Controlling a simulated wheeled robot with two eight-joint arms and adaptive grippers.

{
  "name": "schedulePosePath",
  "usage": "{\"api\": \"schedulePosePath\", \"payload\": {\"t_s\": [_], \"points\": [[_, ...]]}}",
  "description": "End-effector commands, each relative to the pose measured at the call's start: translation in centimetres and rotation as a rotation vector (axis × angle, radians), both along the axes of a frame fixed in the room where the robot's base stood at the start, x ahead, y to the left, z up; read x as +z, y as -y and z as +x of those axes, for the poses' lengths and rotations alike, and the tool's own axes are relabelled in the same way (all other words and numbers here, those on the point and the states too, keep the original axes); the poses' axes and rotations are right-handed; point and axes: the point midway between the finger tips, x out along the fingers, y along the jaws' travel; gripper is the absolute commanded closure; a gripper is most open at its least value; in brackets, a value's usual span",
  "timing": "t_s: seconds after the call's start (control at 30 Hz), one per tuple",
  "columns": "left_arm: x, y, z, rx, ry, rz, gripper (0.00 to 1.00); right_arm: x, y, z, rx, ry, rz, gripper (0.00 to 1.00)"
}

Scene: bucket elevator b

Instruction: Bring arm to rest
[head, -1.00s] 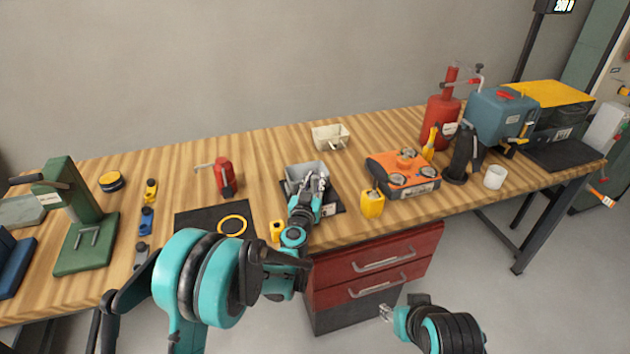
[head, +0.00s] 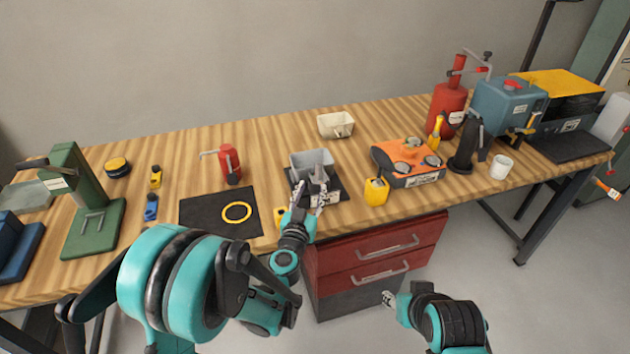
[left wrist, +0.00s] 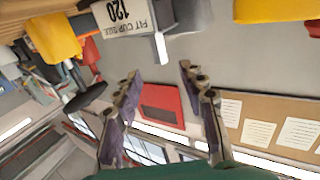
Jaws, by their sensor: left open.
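My left arm comes in from the left in the head view. Its gripper (head: 311,193) is at the front edge of the bench, in front of the grey bin (head: 301,162) on its black base. In the left wrist view its two fingers (left wrist: 158,72) are spread apart with nothing between them. A white label reading "FIT CUP SIZE 120" (left wrist: 122,14) shows beyond them, on a grey part. My right gripper (head: 389,298) is low in front of the red drawers, clear of the bench. It is too small to tell whether it is open.
The wooden bench (head: 270,146) carries a black mat (head: 205,210) with a yellow ring, a red can (head: 229,164), a cream bin (head: 335,125), an orange unit (head: 400,153) and a yellow container (head: 376,191). Red drawers (head: 350,262) stand under its front edge. Floor to the right is free.

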Motion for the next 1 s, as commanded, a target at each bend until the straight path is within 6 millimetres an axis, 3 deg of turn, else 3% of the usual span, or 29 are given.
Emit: {"api": "schedulePosePath", "payload": {"t_s": [0.17,0.67,0.87,1.0], "points": [[0.0,-0.2,-1.1,0.000,0.000,0.000,0.59,0.0,0.0,0.0,0.000,0.000,0.000,0.60],[0.1,-0.2,-1.1,-0.003,0.000,0.000,0.59,0.0,0.0,0.0,0.000,0.000,0.000,0.60],[3.3,0.1,-2.5,-0.076,-0.007,0.006,0.59,0.0,0.0,0.0,0.000,0.000,0.000,0.60],[5.8,0.3,-5.4,-0.174,-0.080,0.020,0.59,0.0,0.0,0.0,0.000,0.000,0.000,0.60]]}}
